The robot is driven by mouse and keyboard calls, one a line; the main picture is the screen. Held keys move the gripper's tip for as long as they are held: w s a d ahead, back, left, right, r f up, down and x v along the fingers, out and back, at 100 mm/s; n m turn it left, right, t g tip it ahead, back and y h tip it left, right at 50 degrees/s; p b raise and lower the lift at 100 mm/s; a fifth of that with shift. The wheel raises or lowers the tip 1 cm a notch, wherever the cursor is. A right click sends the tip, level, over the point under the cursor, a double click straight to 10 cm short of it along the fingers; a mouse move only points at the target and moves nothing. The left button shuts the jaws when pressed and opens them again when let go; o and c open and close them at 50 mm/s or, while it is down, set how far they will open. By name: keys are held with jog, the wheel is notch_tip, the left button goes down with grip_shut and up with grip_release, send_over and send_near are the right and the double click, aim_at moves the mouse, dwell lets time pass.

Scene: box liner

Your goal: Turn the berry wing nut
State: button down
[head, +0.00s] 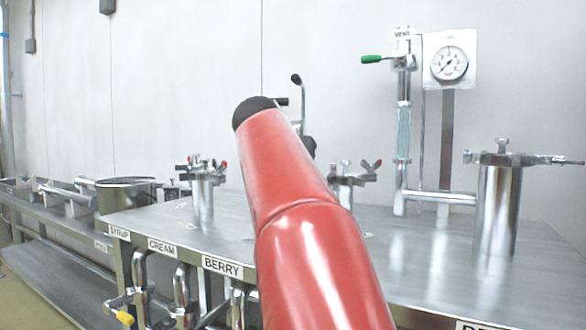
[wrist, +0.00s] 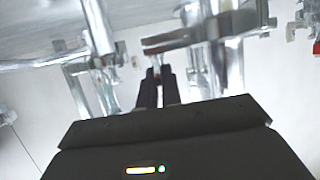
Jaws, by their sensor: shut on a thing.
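In the wrist view, my gripper (wrist: 157,76) has its two dark fingers close together at a small part under a shiny metal clamp bar (wrist: 195,37). The part between the fingers is mostly hidden; it appears to be the wing nut, with a reddish edge just above the fingertips. In the head view, my red arm covers the gripper and much of the middle of the bench. The BERRY label (head: 222,267) is on the bench's front edge.
Another clamped vessel (head: 202,200) stands left of my arm, and a larger one (head: 497,210) stands at right. A pipe column with a green lever (head: 372,59) and a gauge (head: 449,64) rises behind. Bent pipes (head: 182,285) hang along the front edge.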

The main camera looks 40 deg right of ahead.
jog(key=shift+s+d+n+t+y+p, duration=0.15)
jog(key=shift+n+t+y+p, duration=0.25)
jog(key=shift+n+t+y, duration=0.5)
jog(key=shift+f+n, duration=0.1)
jog(key=shift+n, duration=0.2)
jog(key=c, duration=1.6)
grip_release()
jog(key=shift+v, duration=3.85)
jog(key=shift+s, duration=0.1)
